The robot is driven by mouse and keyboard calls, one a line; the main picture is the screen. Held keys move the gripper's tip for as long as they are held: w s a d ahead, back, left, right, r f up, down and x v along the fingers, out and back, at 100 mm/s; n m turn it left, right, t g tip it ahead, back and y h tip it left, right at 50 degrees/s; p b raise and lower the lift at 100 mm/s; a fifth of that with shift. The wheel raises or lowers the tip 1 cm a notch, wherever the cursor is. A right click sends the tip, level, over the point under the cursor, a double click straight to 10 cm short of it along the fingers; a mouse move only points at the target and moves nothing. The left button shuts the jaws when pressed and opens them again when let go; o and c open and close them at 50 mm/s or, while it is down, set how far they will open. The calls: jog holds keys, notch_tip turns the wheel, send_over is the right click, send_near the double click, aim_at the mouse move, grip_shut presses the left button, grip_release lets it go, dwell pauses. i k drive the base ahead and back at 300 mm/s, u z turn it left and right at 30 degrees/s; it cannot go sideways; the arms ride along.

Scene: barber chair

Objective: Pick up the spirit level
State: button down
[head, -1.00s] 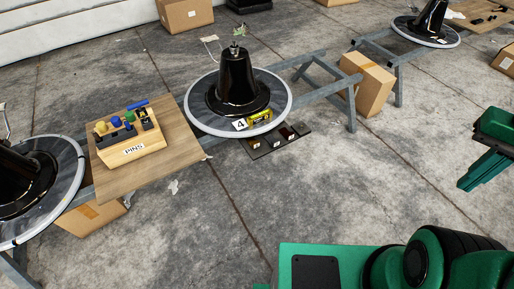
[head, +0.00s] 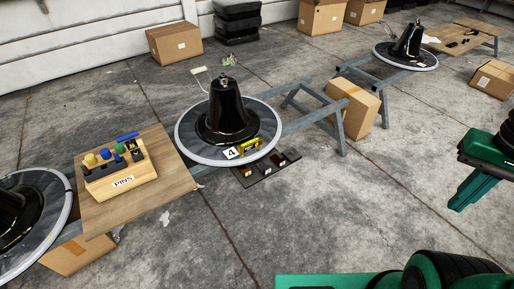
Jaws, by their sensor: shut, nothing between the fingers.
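The spirit level is a small yellow bar (head: 250,146). It rests on the grey round disc (head: 187,144) in the middle, at the front right of the black cone and beside a white card marked 4 (head: 231,153). My gripper (head: 462,198) is green, at the right edge of the head view. Its fingers point down and left, shut and empty. It is well to the right of the yellow bar and apart from it.
A wooden board (head: 105,218) left of the disc carries a PINS box (head: 120,183). A dark tray (head: 268,172) lies below the disc's front edge. Grey trestle rails (head: 300,122) and a cardboard box (head: 358,108) stand to the right. The concrete floor between is clear.

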aim_at(255, 142)
jog(key=z, duration=0.4)
jog(key=i, duration=1.6)
jog(key=u, duration=0.65)
jog(key=i, duration=0.4)
jog(key=u, duration=0.4)
